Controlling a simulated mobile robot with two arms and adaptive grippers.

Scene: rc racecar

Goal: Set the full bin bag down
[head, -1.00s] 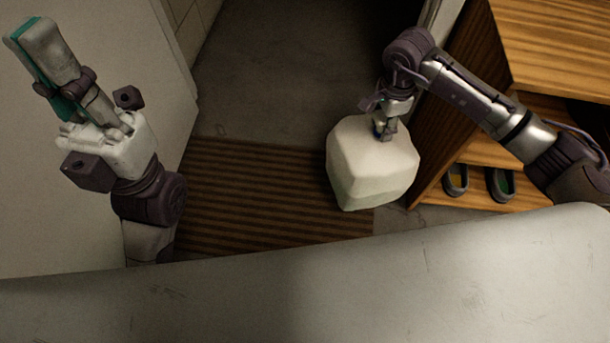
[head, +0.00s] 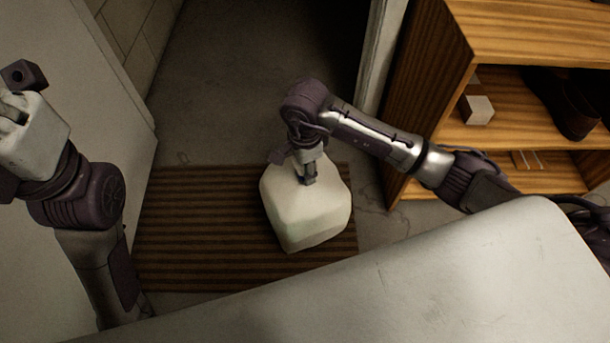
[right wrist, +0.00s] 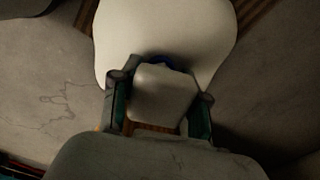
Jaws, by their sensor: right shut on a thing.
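The full bin bag (head: 306,215) is a pale, bulky, rounded block in the head view, over the right part of the striped mat. My right gripper (head: 309,180) is shut on its top from above. In the right wrist view the bag (right wrist: 120,40) fills the upper middle, and my right gripper's fingers (right wrist: 160,105) lie on both sides of its pale neck, with a bit of blue at the neck. I cannot tell whether the bag's underside touches the mat. My left arm is at the left edge of the head view; its fingertips are out of the picture.
A brown striped mat (head: 190,240) lies on the grey floor (head: 240,90). A wooden shoe shelf (head: 425,100) with dark shoes (head: 562,105) and a small white box (head: 477,109) stands at the right. A pale door or panel (head: 70,130) stands at the left. Floor beyond the mat is clear.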

